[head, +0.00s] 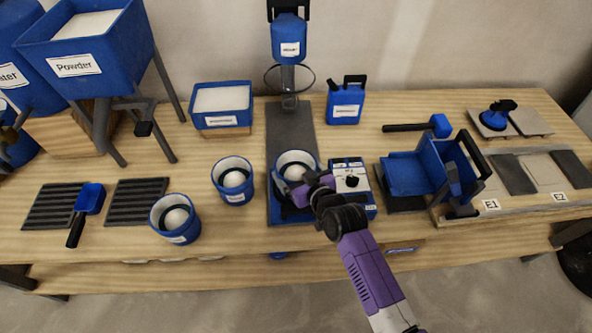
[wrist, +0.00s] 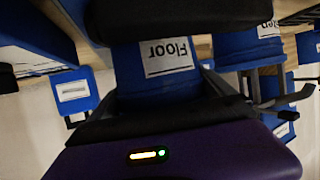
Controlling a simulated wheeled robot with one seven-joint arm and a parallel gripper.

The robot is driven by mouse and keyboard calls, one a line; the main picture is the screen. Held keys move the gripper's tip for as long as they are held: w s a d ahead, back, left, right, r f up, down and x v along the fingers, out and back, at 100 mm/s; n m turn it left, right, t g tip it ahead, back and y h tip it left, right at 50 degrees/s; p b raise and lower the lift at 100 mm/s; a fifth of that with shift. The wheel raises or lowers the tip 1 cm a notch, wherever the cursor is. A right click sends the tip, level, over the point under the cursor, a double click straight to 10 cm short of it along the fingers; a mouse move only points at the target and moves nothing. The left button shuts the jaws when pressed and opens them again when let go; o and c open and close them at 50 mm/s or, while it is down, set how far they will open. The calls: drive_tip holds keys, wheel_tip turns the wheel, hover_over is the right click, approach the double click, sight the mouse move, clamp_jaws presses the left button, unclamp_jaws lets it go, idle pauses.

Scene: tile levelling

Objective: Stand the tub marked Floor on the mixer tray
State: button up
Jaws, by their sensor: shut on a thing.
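The tub looks upright over the blue mixer tray (head: 281,217), at the front of the mixer's grey base. The gripper hides the tub's lower part, so I cannot tell whether it touches the tray. The blue mixer head (head: 289,48) is raised behind it.
Two similar blue tubs, one nearer (head: 232,184) and one farther left (head: 176,226), stand on the bench. A blue-and-white control box (head: 350,180) is close on the right. A wire ring (head: 290,80) hangs behind the tub.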

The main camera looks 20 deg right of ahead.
drive_tip(key=shift+w, duration=0.1)
drive_tip(key=o, duration=1.8)
drive_tip(key=shift+f, duration=0.1)
drive_tip(key=shift+c, duration=0.2)
drive_tip(key=shift+s+r, duration=0.2)
drive_tip(key=v, duration=1.1)
drive_tip(key=shift+s+r, duration=0.2)
drive_tip(key=shift+s, duration=0.15)
drive_tip(key=shift+d, duration=0.1)
